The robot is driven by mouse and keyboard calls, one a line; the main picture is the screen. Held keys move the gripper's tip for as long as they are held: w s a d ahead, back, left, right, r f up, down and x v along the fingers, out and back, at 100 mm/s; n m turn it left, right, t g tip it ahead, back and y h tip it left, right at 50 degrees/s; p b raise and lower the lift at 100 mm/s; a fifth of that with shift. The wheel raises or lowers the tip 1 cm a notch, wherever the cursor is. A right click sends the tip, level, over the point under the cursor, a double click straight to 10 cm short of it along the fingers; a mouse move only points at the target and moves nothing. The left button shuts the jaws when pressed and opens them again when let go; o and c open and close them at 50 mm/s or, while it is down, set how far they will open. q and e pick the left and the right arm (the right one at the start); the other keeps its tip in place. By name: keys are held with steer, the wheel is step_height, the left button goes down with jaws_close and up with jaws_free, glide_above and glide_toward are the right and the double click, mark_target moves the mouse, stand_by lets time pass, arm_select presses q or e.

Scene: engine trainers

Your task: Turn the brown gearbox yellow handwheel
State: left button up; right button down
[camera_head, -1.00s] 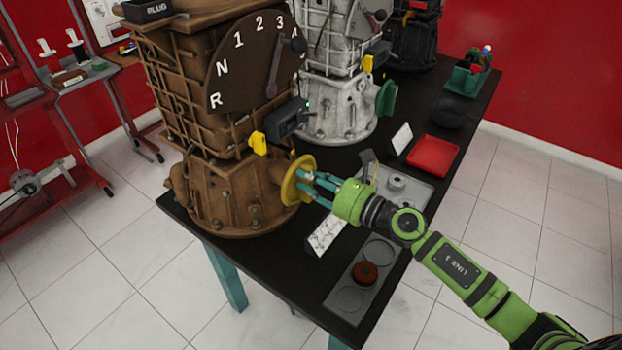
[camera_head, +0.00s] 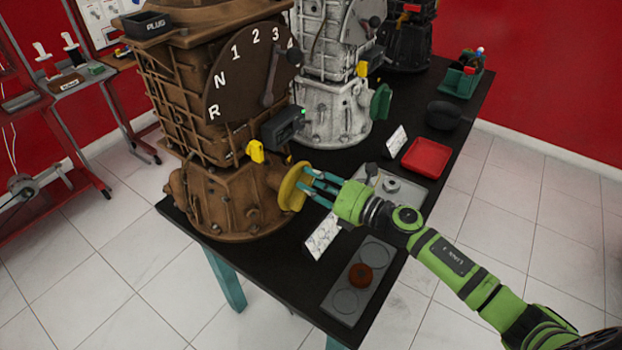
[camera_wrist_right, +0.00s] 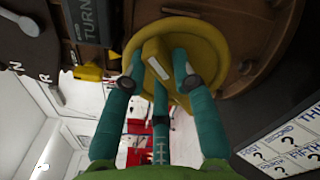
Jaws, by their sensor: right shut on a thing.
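The brown gearbox (camera_head: 235,195) stands on the black table. Its yellow handwheel (camera_head: 291,186) is on its right side, low down, and fills the upper middle of the right wrist view (camera_wrist_right: 205,38). My right gripper (camera_head: 310,182) reaches the handwheel from the right. In the right wrist view its teal fingers (camera_wrist_right: 160,72) are closed around the yellow hub, which carries a small white label. My left gripper is not in either view.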

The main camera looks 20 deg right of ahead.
steer(key=m+p, duration=0.1)
steer(key=m, duration=0.2)
steer(key=f+m, duration=0.1)
steer(key=m, duration=0.3)
steer(key=d+f+m+p, duration=0.1)
steer(key=m, duration=0.3)
steer(key=shift+w+p, duration=0.35)
steer(key=shift+w, duration=0.05)
steer(key=c, duration=1)
jaws_free()
steer(key=shift+f, duration=0.1)
steer(key=shift+s, duration=0.1)
